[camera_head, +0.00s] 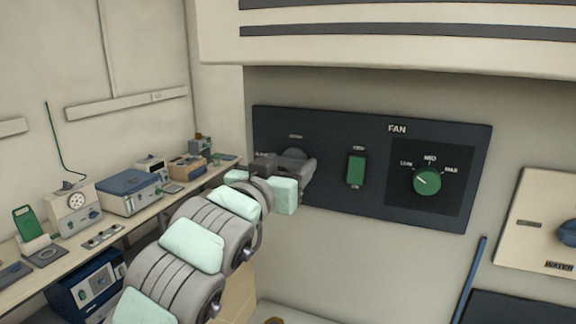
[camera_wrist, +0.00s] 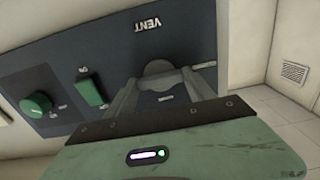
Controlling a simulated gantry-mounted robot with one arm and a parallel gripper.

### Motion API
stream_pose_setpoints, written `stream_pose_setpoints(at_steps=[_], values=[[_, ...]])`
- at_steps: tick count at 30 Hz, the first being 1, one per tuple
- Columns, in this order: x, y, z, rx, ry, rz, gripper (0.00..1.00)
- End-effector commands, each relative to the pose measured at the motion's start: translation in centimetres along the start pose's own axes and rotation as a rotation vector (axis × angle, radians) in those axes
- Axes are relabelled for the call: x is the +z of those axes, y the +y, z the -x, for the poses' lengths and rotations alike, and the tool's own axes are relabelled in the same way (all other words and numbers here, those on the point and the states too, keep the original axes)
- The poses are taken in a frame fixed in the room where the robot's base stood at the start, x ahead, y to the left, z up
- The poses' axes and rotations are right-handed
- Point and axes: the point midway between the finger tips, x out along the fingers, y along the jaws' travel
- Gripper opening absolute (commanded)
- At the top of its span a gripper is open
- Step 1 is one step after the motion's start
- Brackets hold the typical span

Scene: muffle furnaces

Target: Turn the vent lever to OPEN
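The vent lever shows as a grey rounded hub (camera_wrist: 158,70) on the dark panel, below the word VENT in the wrist view. In the head view its grey top (camera_head: 293,154) shows just behind my gripper, and the rest is hidden. My gripper (camera_head: 284,166) is at the left end of the panel, in front of the lever. In the wrist view its two grey fingers (camera_wrist: 160,94) stand apart, one on each side of the hub. I cannot tell whether they touch it. Small position labels (camera_wrist: 204,65) beside the hub are too blurred to read.
The same panel (camera_head: 325,200) holds a green rocker switch (camera_head: 356,169) and a green FAN dial (camera_head: 427,181), close to the right of my gripper. A WATER panel (camera_head: 530,220) is further right. A bench (camera_head: 135,222) with several instruments runs along the left.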

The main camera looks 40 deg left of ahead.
Motion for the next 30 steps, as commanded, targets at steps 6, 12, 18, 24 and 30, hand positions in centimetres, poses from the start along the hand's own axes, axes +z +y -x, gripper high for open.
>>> stream_pose_setpoints(at_steps=[6, 12, 18, 24, 30], values=[[0.0, 0.06, 0.0, 0.001, 0.0, 0.0, 0.41], [-0.02, 0.08, 0.01, 0.002, 0.0, 0.0, 0.25], [0.0, 0.09, 0.01, 0.002, 0.001, -0.006, 0.21], [0.04, 0.14, 0.04, 0.003, 0.004, -0.059, 0.21], [0.21, 0.17, 0.04, 0.003, 0.005, -0.184, 0.21]])
